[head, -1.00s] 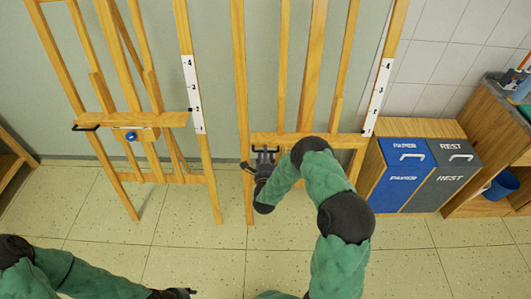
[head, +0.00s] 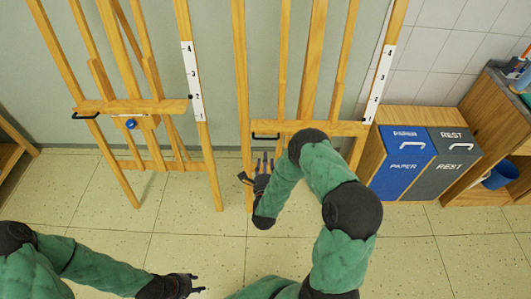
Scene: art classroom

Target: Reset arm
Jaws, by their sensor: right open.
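My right gripper (head: 263,166) is open and empty. It points up the picture, just below the black handle (head: 265,137) on the ledge of the right wooden easel (head: 300,127), apart from it. My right arm (head: 323,176) comes up from the bottom and covers part of that easel. My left gripper (head: 197,284) is low in the picture, pointing right over the floor, with nothing seen between its fingers. Its two fingertips show a little apart.
The left easel (head: 150,105) has a blue knob (head: 130,124) and a black handle. A blue paper bin (head: 402,162) and a grey rest bin (head: 452,165) stand at the right beside a wooden cabinet (head: 500,110). The tiled floor (head: 180,240) between the arms is clear.

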